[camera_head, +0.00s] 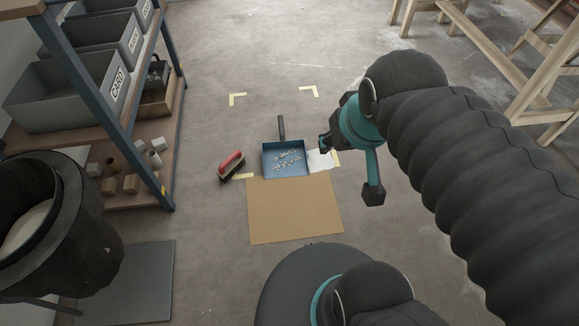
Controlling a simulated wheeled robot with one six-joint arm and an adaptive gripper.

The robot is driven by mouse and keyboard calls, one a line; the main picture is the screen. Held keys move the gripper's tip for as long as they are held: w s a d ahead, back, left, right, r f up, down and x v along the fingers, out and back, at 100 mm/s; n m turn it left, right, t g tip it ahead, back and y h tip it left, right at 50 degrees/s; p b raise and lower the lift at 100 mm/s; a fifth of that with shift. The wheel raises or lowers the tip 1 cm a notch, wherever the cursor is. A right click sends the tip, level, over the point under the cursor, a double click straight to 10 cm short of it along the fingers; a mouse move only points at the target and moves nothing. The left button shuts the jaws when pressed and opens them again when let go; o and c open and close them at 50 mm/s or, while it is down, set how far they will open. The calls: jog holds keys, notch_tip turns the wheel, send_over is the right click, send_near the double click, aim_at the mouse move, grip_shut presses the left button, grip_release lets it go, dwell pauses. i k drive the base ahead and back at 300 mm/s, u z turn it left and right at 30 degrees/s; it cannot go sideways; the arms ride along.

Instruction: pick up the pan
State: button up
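The pan (285,170) is a blue dustpan lying on the concrete floor near the middle of the view. Its dark handle (282,127) points away, toward the far side. Many small pale bits lie in its tray. My gripper (349,169) is to the right of the pan, seemingly above the floor and apart from the pan. Its two dark fingertips are spread wide, with nothing visible between them.
A tan sheet (295,212) lies just in front of the pan, and a white sheet (319,161) to its right. A red-backed brush (231,165) lies to the left. Yellow corner marks surround the area. Shelving (135,140) and a dark bin (70,230) stand left; wooden trestles (480,45) stand right.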

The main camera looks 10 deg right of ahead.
aim_at(270, 150)
jog(key=u, duration=0.4)
jog(key=i, duration=0.8)
jog(key=z, duration=0.75)
jog(key=i, duration=0.3)
jog(key=z, duration=0.25)
